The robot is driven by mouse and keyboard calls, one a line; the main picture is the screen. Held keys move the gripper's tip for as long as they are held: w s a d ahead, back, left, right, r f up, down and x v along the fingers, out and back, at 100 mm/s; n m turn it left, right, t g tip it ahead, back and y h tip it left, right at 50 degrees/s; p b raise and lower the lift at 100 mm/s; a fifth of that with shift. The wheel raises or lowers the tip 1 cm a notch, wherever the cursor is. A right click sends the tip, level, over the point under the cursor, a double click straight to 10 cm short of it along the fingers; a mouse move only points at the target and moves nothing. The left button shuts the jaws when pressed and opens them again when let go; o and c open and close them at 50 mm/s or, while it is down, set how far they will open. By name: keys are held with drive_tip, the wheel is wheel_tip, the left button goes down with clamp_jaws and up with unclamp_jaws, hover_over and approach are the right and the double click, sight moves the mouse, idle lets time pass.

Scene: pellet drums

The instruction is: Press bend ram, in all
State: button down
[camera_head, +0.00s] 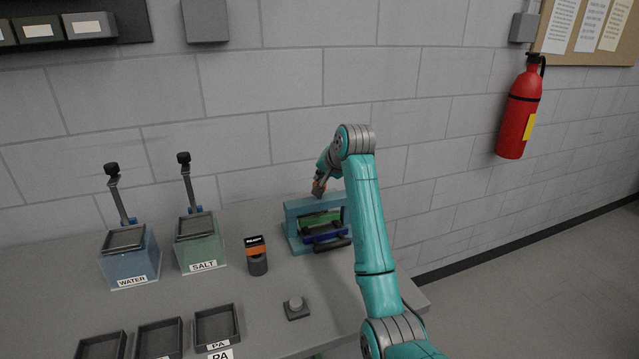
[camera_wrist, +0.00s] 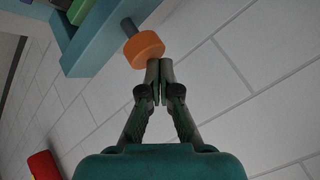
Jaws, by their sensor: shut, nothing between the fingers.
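A teal bench frame (camera_head: 294,213) stands at the back of the table, with a green bar (camera_head: 318,218) and a blue bar (camera_head: 322,234) inside it and dark handles in front. In the wrist view an orange round knob (camera_wrist: 144,50) on a dark rod sticks out of the teal frame (camera_wrist: 93,42); I take this for the bend ram. My gripper (camera_wrist: 159,68) is shut and empty, its fingertips right at the knob's edge; whether they touch it I cannot tell. In the head view my gripper (camera_head: 319,187) is above the frame's top, and the knob is hard to make out there.
A blue WATER box (camera_head: 131,262) and a green SALT box (camera_head: 200,248) with upright levers stand left. A red extinguisher (camera_head: 517,115) hangs right.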

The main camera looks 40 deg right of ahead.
drive_tip(key=shift+s+a+f, duration=0.1)
drive_tip(key=shift+f, duration=1.35)
idle(0.7)
drive_tip(key=shift+r, duration=0.15)
idle(0.4)
drive_tip(key=shift+a+r, duration=0.1)
drive_tip(key=shift+r, duration=1.6)
drive_tip(key=shift+r, duration=0.15)
drive_tip(key=shift+r, duration=2.4)
